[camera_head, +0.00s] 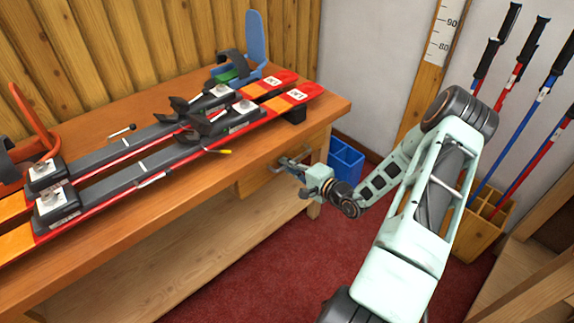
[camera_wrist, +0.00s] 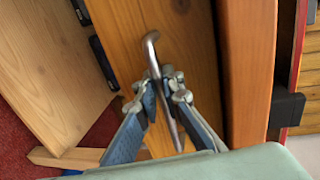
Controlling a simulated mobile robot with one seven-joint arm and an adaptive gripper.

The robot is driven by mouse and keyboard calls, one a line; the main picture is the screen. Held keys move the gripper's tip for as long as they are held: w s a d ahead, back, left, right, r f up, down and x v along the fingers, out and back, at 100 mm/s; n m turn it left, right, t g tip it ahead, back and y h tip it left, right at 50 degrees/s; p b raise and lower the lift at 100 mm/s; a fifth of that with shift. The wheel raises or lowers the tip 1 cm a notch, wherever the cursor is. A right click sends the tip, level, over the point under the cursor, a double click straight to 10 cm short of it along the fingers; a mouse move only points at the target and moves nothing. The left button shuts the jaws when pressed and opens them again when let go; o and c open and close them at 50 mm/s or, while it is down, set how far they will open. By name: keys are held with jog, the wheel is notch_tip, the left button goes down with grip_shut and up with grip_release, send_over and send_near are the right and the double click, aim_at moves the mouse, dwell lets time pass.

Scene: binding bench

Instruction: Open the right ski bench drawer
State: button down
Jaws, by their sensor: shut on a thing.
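The right drawer's wooden front (camera_head: 254,182) is under the right end of the ski bench top. In the wrist view the drawer front (camera_wrist: 189,47) fills the middle. Its grey metal bar handle (camera_wrist: 152,50) runs across the front, with its middle between my fingers. My gripper (camera_head: 296,167) is at the handle, and in the wrist view my gripper (camera_wrist: 161,82) is shut on it with a finger on each side. I cannot tell from these views whether the drawer stands out from the bench. My gripper hides part of the front.
The bench top (camera_head: 120,205) bears red and orange skis (camera_head: 170,152) with bindings. A blue bin (camera_head: 345,160) stands just beyond the drawer. Ski poles (camera_head: 530,107) stand in a wooden holder (camera_head: 478,232) at right.

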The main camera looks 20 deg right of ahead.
jog(key=f+b+v, duration=0.1)
jog(key=f+v, duration=0.2)
jog(key=v, duration=1.1)
jog(key=s+f+b+v, duration=0.1)
jog(key=f+v, duration=0.2)
jog(key=v, duration=1.1)
jog(key=shift+s+d, duration=0.15)
jog(key=shift+s, duration=0.05)
jog(key=c, duration=2.3)
grip_release()
jog(key=shift+c, duration=0.2)
jog(key=v, duration=1.2)
